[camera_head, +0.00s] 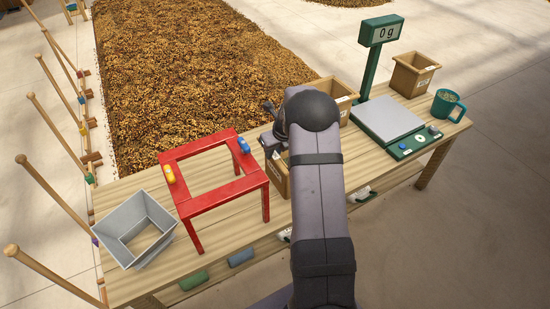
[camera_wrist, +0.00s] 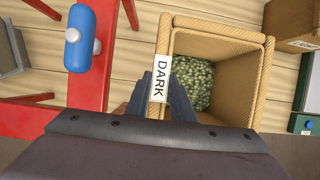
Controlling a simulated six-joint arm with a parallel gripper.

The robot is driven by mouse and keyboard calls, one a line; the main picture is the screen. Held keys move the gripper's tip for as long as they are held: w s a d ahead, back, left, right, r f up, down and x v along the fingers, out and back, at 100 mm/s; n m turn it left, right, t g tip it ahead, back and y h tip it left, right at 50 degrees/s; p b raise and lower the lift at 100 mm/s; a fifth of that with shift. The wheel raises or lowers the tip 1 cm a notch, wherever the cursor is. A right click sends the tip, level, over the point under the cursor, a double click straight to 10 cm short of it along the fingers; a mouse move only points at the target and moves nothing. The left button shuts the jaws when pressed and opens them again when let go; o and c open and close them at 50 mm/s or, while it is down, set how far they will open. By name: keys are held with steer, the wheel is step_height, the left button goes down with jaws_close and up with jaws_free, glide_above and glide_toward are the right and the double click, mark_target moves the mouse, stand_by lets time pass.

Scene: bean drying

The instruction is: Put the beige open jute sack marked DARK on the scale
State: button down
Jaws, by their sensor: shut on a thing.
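The beige open jute sack marked DARK (camera_wrist: 238,110) is in the middle of the wrist view, with greenish beans inside. Its white DARK label is on the left rim. My gripper (camera_wrist: 160,101) is shut on the sack's left wall, one finger inside. In the head view the sack (camera_head: 277,181) stands upright beside the red frame, partly hidden by my arm; I cannot tell whether it touches the table. The scale (camera_head: 388,118) is at the right of the table, its plate empty and its display (camera_head: 381,33) reading 0 g.
A red four-legged frame (camera_head: 226,191) with blue and yellow clips stands left of the sack. A grey square hopper (camera_head: 134,229) is at the far left. Another beige sack (camera_head: 338,91) stands behind my arm.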

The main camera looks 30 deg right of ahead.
steer(key=shift+w+d+f+p, duration=0.15)
steer(key=shift+f+p, duration=0.2)
steer(key=shift+f, duration=1.4)
steer(key=c, duration=1.9)
jaws_free()
steer(key=shift+f, duration=0.2)
steer(key=shift+c, duration=0.2)
steer(key=o, duration=0.4)
steer(key=shift+s, duration=0.2)
steer(key=shift+r, duration=0.1)
steer(key=b+v, duration=0.1)
steer(key=v, duration=1.1)
steer(key=shift+b, duration=0.3)
